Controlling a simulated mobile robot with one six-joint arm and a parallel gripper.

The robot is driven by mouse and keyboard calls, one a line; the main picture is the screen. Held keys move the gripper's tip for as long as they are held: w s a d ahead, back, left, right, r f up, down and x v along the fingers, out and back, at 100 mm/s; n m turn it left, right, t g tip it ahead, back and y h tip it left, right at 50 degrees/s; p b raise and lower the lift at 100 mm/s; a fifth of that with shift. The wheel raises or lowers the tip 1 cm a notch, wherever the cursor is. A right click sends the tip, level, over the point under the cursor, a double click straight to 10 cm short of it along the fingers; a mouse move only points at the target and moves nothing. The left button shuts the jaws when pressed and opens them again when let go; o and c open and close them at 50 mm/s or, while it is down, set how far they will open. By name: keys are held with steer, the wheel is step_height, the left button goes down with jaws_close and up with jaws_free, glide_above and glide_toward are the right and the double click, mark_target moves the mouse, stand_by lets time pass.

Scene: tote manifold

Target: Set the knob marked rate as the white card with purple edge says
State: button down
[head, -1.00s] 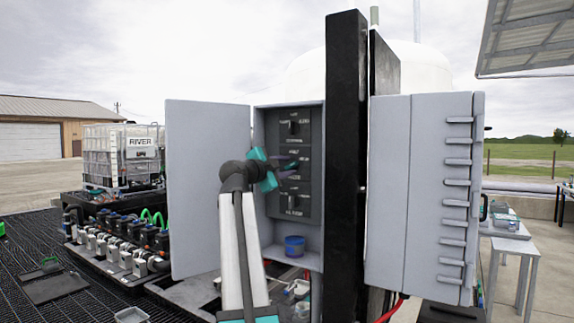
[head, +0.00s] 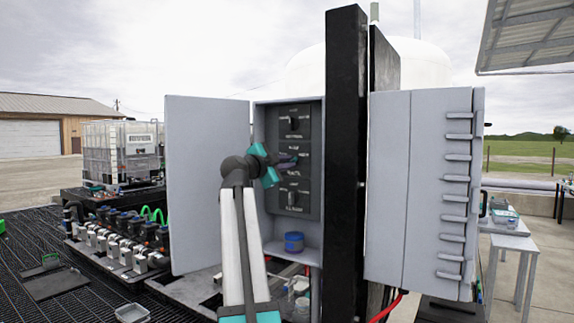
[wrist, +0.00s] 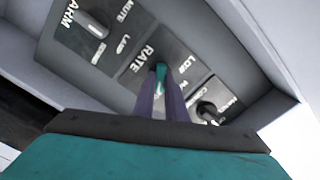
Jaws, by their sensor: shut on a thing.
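The rate knob (wrist: 161,72) is teal in the wrist view, in the middle of a dark panel marked RATE, with LOW beside it. My gripper (wrist: 161,94) is shut on this knob, its purple-grey fingers either side of it. In the head view my gripper (head: 287,161) reaches into the open grey cabinet at the middle panel. The fingers hide most of the knob's dial, so its exact setting cannot be told. I see no white card with purple edge in these frames.
A dark knob (head: 293,123) sits above and another (head: 292,198) below on the same panel. The cabinet door (head: 207,185) stands open at left. A blue tub (head: 294,242) stands on the cabinet floor. A black post (head: 346,160) rises close on the right.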

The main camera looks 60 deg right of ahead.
steer(key=shift+f+n+b, duration=0.2)
steer(key=shift+n+b, duration=0.2)
steer(key=shift+b, duration=0.05)
steer(key=n+b, duration=0.2)
steer(key=n, duration=2)
steer(key=shift+n+b, duration=0.4)
steer(key=shift+w, duration=0.1)
steer(key=c, duration=1.8)
jaws_free()
